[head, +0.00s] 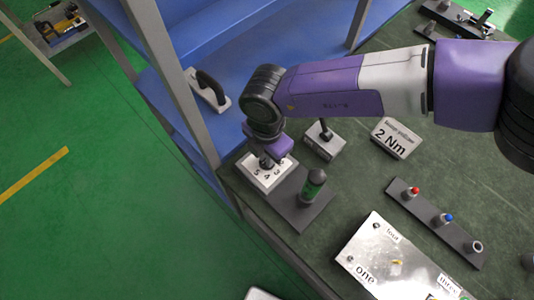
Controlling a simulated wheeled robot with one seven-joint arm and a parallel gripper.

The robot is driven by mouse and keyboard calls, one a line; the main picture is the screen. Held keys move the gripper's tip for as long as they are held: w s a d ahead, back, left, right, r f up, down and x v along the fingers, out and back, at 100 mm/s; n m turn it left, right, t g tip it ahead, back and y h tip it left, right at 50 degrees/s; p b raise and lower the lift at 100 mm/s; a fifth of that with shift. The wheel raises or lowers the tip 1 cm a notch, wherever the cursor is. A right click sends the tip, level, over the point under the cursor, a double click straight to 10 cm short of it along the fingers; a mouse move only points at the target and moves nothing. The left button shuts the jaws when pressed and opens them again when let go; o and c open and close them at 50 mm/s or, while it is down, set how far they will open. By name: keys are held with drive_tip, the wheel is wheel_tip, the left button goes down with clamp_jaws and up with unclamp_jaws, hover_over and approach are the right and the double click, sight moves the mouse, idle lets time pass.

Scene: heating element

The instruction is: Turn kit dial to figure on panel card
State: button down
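The kit dial's white number plate (257,182) lies on a dark base at the table's left edge. Figures including 2, 3, 4 and 5 show around its front and right side. My gripper (267,163) points down over the middle of this plate, at or just above the knob. It hides most of the knob, so I cannot tell where the pointer stands or whether the fingers hold it. The panel card (397,138) is a grey tilted plate reading "2 Nm", with a smaller line above that looks like "lower yellow". It stands to the right of my gripper.
A green-handled tool (313,184) stands upright close right of the dial. A grey block with a black lever (324,140) is behind it. Blue shelving rises behind left.

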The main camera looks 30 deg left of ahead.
idle(0.3)
drive_tip(key=n+b, duration=0.2)
drive_tip(key=n, duration=0.1)
drive_tip(key=shift+f, duration=0.15)
drive_tip(key=n+b, duration=0.2)
drive_tip(key=n, duration=0.1)
drive_tip(key=shift+n, duration=0.3)
drive_tip(key=n+b, duration=0.5)
drive_tip(key=n, duration=0.2)
drive_tip(key=n+b, duration=0.4)
drive_tip(key=n, duration=0.2)
drive_tip(key=shift+n, duration=0.3)
drive_tip(key=n+b, duration=0.2)
drive_tip(key=n, duration=0.4)
drive_tip(key=shift+b, duration=0.35)
drive_tip(key=shift+n, duration=0.4)
drive_tip(key=c, duration=1.4)
unclamp_jaws()
drive_tip(key=shift+c, duration=0.2)
